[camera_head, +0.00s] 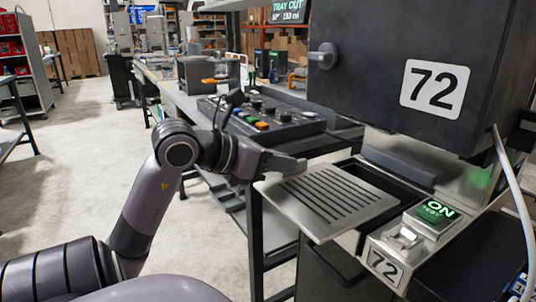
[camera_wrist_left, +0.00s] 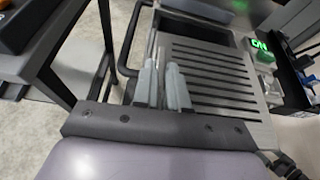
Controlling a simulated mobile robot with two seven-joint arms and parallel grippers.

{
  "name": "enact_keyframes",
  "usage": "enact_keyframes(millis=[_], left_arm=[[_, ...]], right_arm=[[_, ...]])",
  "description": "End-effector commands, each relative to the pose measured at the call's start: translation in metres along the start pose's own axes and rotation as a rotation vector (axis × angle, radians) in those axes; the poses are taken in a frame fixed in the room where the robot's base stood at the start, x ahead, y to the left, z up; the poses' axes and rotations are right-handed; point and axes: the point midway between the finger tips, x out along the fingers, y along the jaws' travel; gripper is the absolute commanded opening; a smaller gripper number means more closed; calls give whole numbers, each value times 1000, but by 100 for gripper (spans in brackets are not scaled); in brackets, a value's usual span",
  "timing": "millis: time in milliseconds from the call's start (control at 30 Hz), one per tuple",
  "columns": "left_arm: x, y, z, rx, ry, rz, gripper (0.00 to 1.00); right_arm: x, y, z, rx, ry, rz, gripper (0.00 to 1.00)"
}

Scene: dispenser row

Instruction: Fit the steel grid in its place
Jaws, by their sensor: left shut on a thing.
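The steel grid (camera_head: 328,200) is a flat slotted plate, held roughly level in front of the black machine marked 72. My left gripper (camera_head: 285,168) is shut on its left edge. In the left wrist view the two grey fingers (camera_wrist_left: 163,88) are at the edge of the slotted grid (camera_wrist_left: 215,78). A dark rectangular opening (camera_head: 385,182) in the steel ledge shows just behind the grid, partly covered by it; it also shows in the left wrist view (camera_wrist_left: 190,32). My right gripper is not in view.
A green lit ON button (camera_head: 437,212) and a small metal lever (camera_head: 404,238) are right of the grid. The black machine body (camera_head: 400,75) overhangs behind. A control box with knobs (camera_head: 262,117) stands on the bench to the left. Open floor lies at the left.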

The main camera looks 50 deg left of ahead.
Motion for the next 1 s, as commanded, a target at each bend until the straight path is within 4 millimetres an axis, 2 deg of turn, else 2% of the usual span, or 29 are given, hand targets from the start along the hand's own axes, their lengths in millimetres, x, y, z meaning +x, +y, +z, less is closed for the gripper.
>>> enact_keyframes(millis=[1000], left_arm=[[80,0,36,-1,-3,0,0]], right_arm=[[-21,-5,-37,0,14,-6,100]])
